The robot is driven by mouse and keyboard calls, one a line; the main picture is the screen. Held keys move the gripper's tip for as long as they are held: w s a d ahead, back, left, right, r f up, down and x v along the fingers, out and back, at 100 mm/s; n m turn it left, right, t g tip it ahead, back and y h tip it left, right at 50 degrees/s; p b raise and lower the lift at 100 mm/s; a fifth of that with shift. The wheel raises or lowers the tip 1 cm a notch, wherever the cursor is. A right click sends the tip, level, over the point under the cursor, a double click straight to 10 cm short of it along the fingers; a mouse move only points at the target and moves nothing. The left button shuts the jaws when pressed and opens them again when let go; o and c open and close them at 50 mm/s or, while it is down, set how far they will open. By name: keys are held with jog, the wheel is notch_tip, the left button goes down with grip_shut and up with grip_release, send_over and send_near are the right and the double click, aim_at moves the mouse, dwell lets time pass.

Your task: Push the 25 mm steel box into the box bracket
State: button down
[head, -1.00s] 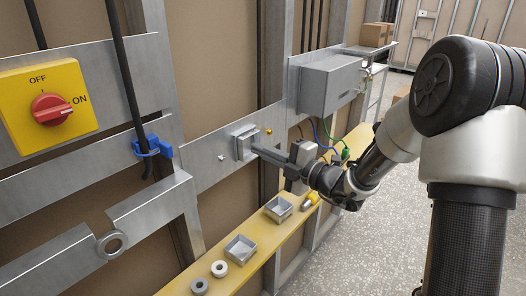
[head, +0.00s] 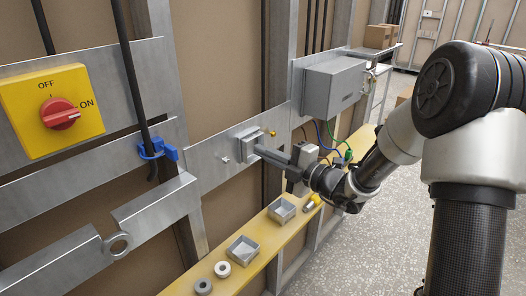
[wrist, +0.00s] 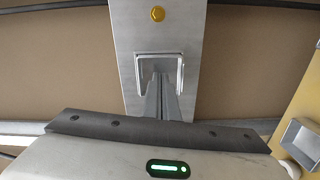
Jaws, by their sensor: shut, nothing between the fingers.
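The box bracket (head: 242,145) is a small grey square fitting on the steel wall plate. My gripper (head: 260,151) is shut, its long fingers reaching to the front of the bracket from the right. In the wrist view the fingers (wrist: 163,97) point into the square outline of the bracket (wrist: 137,66). That outline looks doubled, as if a box sits inside a holder, but I cannot clearly tell the steel box from the bracket. The fingers hide the middle and lower part, so how deep the box sits is not visible.
A yellow shelf (head: 232,284) below carries two open grey trays (head: 242,250), (head: 282,210), two rings and a yellow-tipped part (head: 312,201). A grey electrical box (head: 332,86) with hanging cables is right of the bracket.

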jog(key=p+v, duration=0.2)
jog(key=v, duration=1.7)
jog(key=shift+s+d, duration=0.25)
jog(key=shift+d, duration=0.05)
jog(key=shift+w+a+n+p, duration=0.3)
jog(key=shift+w+a+n, duration=1.2)
jog(key=shift+w+a, duration=0.75)
jog(key=shift+w+a+n+p, duration=0.3)
jog(key=shift+w+a+n, duration=1.3)
jog(key=shift+a, duration=1.2)
jog(key=shift+w+a+n+p, duration=0.3)
jog(key=shift+w+a+n, duration=1.1)
jog(key=shift+w+a, duration=0.9)
jog(key=shift+w+a, duration=0.1)
jog(key=shift+a, duration=0.55)
jog(key=shift+d, duration=0.1)
